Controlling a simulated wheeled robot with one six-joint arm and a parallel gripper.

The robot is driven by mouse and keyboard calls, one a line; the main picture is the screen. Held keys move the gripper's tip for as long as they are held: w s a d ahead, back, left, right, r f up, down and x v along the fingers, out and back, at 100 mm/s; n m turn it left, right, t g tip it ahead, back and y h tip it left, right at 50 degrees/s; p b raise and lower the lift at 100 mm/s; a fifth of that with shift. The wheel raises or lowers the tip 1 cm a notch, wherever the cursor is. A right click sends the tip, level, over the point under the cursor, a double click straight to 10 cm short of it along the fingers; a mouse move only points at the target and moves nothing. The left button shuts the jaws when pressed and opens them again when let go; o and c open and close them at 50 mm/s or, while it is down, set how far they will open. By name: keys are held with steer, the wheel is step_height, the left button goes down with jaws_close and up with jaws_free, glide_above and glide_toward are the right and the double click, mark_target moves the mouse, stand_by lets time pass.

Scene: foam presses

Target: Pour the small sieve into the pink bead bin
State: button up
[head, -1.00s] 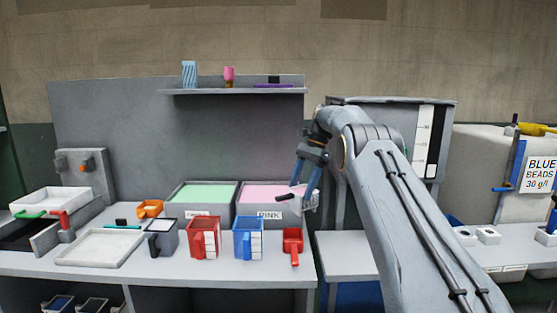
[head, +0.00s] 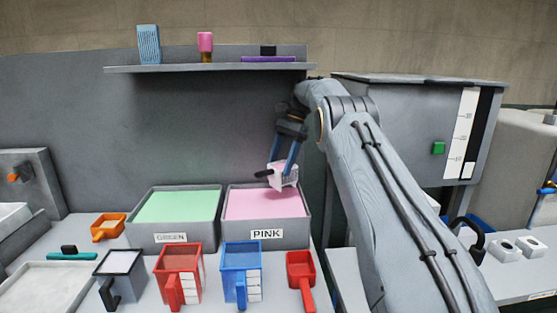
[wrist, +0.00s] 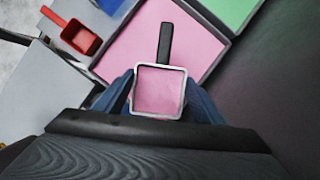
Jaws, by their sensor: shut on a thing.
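My gripper (head: 283,165) is shut on the small sieve (head: 284,176), which has a pale square frame and a black handle. The sieve hangs above the pink bead bin (head: 265,233), apart from it, and looks tilted. In the wrist view the sieve (wrist: 159,92) sits between the two blue fingers, with its handle pointing up the picture over the pink surface. Its inside looks pink; I cannot tell whether that is beads in it or the bin seen through mesh. The grey bin labelled PINK is filled with pink.
The green bin (head: 172,237) stands directly left of the pink one. A red jug (head: 179,275), a blue jug (head: 241,272) and a red scoop (head: 301,273) stand in front. A shelf (head: 205,69) with several items is above. A grey cabinet (head: 410,125) stands to the right.

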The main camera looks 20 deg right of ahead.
mark_target(273, 180)
steer(key=shift+s+a+h+p, duration=0.1)
steer(key=shift+a+h+p, duration=0.1)
steer(key=shift+h+p, duration=0.4)
steer(key=shift+s+a+f+t+h+p, duration=0.15)
steer(key=shift+f+t+h+p, duration=0.15)
steer(key=shift+h, duration=0.3)
steer(key=shift+a+f+t+h+p, duration=0.2)
steer(key=shift+t+h+p, duration=0.1)
steer(key=shift+h, duration=0.3)
steer(key=shift+a+f+t+h, duration=0.15)
steer(key=shift+t+h, duration=0.25)
steer(key=shift+h, duration=0.7)
steer(key=h+b, duration=0.1)
steer(key=t+h+b, duration=0.1)
steer(key=h, duration=0.1)
steer(key=shift+s+a+f, duration=0.1)
steer(key=shift+a+f, duration=0.25)
steer(key=shift+a, duration=0.05)
steer(key=shift+a+f+h+b, duration=0.1)
steer(key=shift+f+h+b, duration=0.1)
steer(key=shift+h+b, duration=0.7)
steer(key=shift+s+a+f+t+h+b, duration=0.25)
steer(key=shift+t+h+b, duration=0.3)
steer(key=shift+b, duration=1.15)
